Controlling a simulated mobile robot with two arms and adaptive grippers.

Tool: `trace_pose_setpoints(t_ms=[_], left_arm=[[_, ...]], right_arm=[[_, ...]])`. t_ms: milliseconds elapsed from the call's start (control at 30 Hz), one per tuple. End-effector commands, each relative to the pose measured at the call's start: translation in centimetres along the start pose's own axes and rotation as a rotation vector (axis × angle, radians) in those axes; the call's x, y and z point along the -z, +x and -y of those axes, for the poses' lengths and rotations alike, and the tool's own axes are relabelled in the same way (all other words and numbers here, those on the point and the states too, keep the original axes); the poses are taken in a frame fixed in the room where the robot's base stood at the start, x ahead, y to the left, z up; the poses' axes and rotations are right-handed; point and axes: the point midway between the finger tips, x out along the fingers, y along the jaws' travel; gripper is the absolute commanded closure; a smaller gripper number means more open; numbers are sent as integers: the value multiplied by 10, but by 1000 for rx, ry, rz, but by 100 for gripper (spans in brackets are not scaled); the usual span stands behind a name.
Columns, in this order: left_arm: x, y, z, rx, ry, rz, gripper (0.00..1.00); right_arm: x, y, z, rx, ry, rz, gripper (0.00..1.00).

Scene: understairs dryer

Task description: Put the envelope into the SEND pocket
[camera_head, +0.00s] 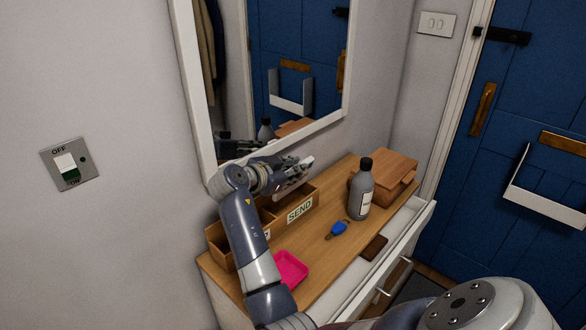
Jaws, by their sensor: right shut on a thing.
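My right gripper (298,168) is at the far side of the dresser, above the SEND pocket. It is shut on a thin pale thing, the envelope (294,182), seen as a slanted strip and partly hidden by the fingers. The SEND pocket (300,209) is the right compartment of a wooden organizer (222,250), with a white label on its front. I cannot tell whether the envelope's lower edge is inside the pocket. A second label on the organizer is mostly hidden by my arm. My left gripper is not in view.
On the dresser top (310,237) are a pink tray (289,268), a blue key fob (338,229), a grey bottle (361,190) and a wooden box (383,176). An open drawer (392,243) holds a brown wallet (374,247). A mirror (290,70) hangs behind.

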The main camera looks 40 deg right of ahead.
Motion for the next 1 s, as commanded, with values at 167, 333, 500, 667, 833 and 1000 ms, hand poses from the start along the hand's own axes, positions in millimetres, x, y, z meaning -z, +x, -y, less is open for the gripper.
trace_pose_setpoints(t_ms=[167,333,500,667,833,1000], left_arm=[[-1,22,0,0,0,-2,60],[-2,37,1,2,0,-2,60],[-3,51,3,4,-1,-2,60],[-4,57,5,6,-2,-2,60],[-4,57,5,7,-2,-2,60],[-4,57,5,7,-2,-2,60]], right_arm=[[-21,9,-7,0,0,0,100],[-36,15,-12,0,0,0,100],[-49,20,-16,1,0,0,100],[-55,23,-18,1,0,0,100],[-55,23,-18,1,0,0,100],[-55,23,-18,1,0,0,79]])
